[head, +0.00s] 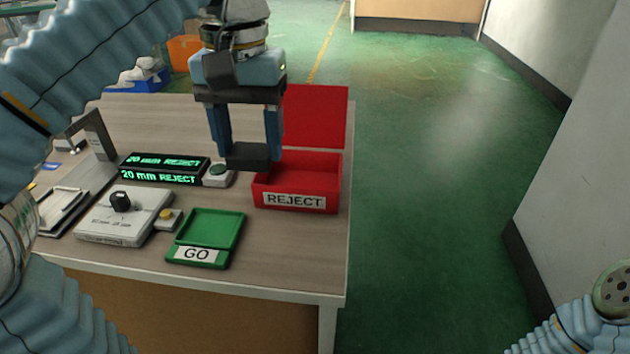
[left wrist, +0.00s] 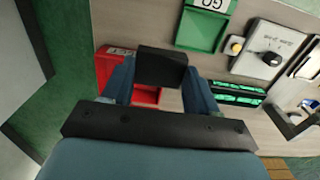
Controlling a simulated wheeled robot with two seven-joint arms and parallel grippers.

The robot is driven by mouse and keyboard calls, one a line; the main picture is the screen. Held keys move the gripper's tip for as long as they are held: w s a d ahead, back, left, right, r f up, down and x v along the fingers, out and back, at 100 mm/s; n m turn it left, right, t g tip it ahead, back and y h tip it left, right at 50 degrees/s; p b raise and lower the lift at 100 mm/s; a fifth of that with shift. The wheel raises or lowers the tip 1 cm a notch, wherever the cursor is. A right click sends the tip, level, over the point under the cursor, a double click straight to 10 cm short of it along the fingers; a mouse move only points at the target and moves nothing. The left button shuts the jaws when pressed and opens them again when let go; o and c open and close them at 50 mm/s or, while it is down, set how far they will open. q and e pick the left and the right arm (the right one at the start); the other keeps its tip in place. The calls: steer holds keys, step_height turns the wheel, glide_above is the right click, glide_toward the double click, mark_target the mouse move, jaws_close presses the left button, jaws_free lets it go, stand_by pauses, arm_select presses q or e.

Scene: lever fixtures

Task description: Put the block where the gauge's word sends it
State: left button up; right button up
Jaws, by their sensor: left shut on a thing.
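My left gripper (head: 247,150) is shut on a dark block (head: 250,157), held at its fingertips above the table. In the left wrist view the block (left wrist: 162,67) sits between the fingers and overlaps the edge of the red bin (left wrist: 112,72). In the head view the block covers the back left corner of the red REJECT bin (head: 297,201); its height over the bin is hard to tell. The gauge display (head: 160,174) reads "20 mm REJECT" in green. The green GO tray (head: 205,237) is empty. The bin floor is mostly hidden. My right gripper is out of view.
A red panel (head: 317,116) stands behind the bin. A grey device with a black knob (head: 120,201) and a yellow button (head: 167,216) are left of the GO tray. The table's right edge is close to the bin.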

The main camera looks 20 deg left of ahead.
arm_select(q)
steer(key=w+f, duration=0.2)
steer(key=w, duration=0.1)
steer(key=w+d+f, duration=0.1)
steer(key=w+f, duration=0.4)
steer(key=w, duration=0.1)
steer(key=shift+w+d+f, duration=0.15)
steer(key=shift+w+d, duration=0.05)
steer(key=shift+d, duration=0.2)
steer(key=shift+w+f, duration=0.2)
steer(key=shift+f, duration=0.05)
steer(key=f, duration=0.2)
steer(key=b, duration=0.1)
steer(key=shift+w+d+f, duration=0.1)
steer(key=shift+w+f, duration=0.15)
steer(key=shift+f, duration=0.55)
steer(key=shift+f, duration=0.1)
steer(key=o, duration=0.4)
steer(key=shift+f, duration=0.1)
steer(key=shift+c, duration=0.2)
steer(key=o, duration=0.5)
steer(key=shift+c, duration=0.2)
